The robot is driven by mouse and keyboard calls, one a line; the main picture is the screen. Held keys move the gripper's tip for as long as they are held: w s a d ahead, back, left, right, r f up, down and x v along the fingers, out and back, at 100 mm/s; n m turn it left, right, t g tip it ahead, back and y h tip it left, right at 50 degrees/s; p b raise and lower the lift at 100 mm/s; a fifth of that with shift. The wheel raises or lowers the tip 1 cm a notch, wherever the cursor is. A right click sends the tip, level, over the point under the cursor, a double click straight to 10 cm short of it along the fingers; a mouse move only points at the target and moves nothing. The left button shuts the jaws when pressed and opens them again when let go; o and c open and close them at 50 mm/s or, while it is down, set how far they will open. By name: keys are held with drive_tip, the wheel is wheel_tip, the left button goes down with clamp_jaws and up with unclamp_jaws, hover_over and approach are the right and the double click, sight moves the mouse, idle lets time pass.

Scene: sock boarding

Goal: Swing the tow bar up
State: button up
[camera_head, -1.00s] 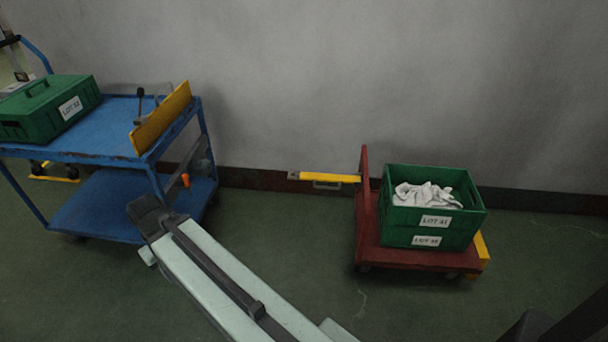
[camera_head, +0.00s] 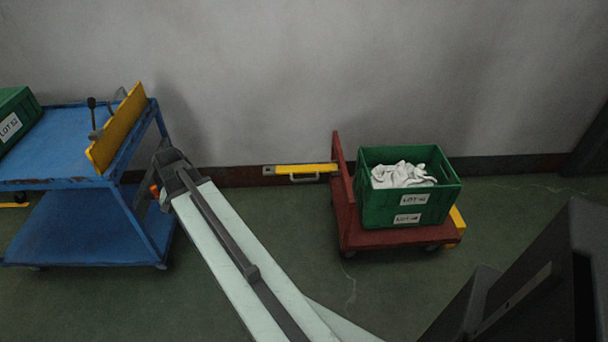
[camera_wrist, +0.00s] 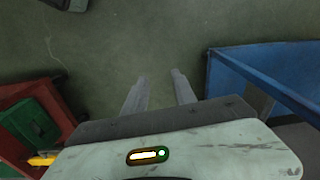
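The tow bar (camera_head: 318,168) is a yellow bar with a grey left end and a small handle below it. It lies level, reaching left from the upright red panel of the red cart (camera_head: 400,238), close in front of the wall. My gripper (camera_wrist: 160,76) is open and empty in the wrist view, with bare floor between its two fingers. In the head view my arm's dark end is left of the tow bar and apart from it, beside the blue trolley; the fingers cannot be made out there. A yellow piece (camera_wrist: 42,160) by the red cart shows at lower left in the wrist view.
A green crate (camera_head: 375,208) of white socks stands on the red cart. A blue trolley (camera_head: 60,150) with an upright yellow board (camera_head: 118,128) and another green crate (camera_head: 14,122) stands at left, close to my arm. Green floor between trolley and cart is clear.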

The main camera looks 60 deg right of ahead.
drive_tip(key=s+d+r+m+p, duration=0.15)
drive_tip(key=d+m, duration=0.25)
drive_tip(key=d, duration=0.5)
drive_tip(key=s+d+m+b, duration=0.1)
drive_tip(key=s+d+m, duration=0.3)
drive_tip(key=d, duration=0.6)
drive_tip(key=m+h+p, duration=0.2)
drive_tip(key=m, duration=0.9)
approach(306, 180)
drive_tip(key=b+x, duration=0.7)
drive_tip(key=b, duration=0.1)
drive_tip(key=shift+d+f, duration=0.25)
drive_tip(key=shift+f, duration=0.1)
drive_tip(key=shift+r, duration=0.1)
clamp_jaws()
drive_tip(key=shift+a, duration=0.1)
